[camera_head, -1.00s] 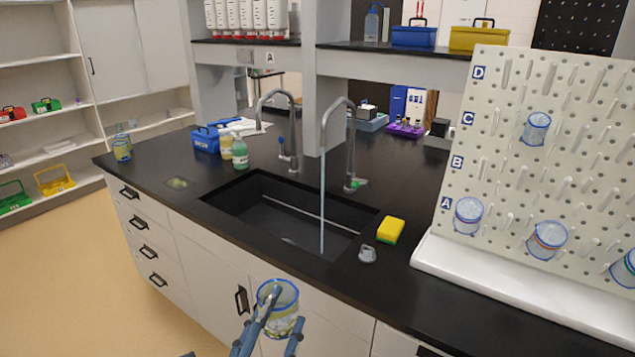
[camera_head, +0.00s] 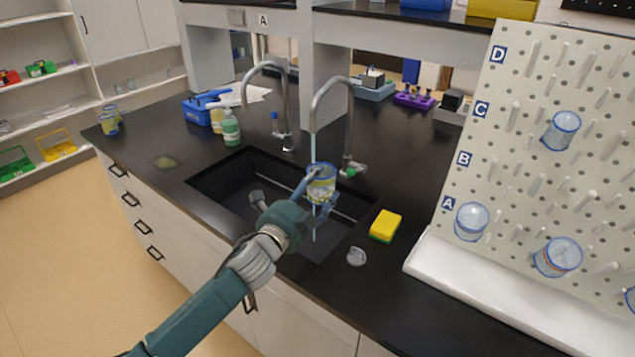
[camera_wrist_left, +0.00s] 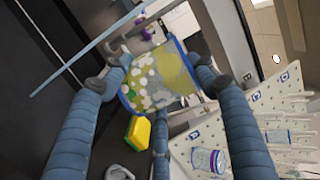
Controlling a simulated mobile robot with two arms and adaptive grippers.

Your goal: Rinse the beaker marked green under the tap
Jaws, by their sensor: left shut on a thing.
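My left gripper (camera_head: 322,190) is shut on a clear, blue-rimmed beaker (camera_head: 321,185) with yellowish, whitish and some green patches on its wall. The beaker is over the black sink (camera_head: 225,185), near the right tap (camera_head: 330,88). A thin water stream (camera_head: 313,147) falls from this tap, lines up with the beaker and shows again below it. In the left wrist view the beaker (camera_wrist_left: 160,78) sits between the fingers, and the stream (camera_wrist_left: 85,52) passes to its left, seemingly apart from it. The right gripper is out of view.
A yellow-green sponge (camera_head: 385,226) and a small grey object (camera_head: 356,257) lie right of the sink. A pegboard (camera_head: 520,150) with several beakers stands at right. Bottles (camera_head: 231,128) and a blue caddy (camera_head: 200,108) stand behind the sink. A second tap (camera_head: 268,68) is left.

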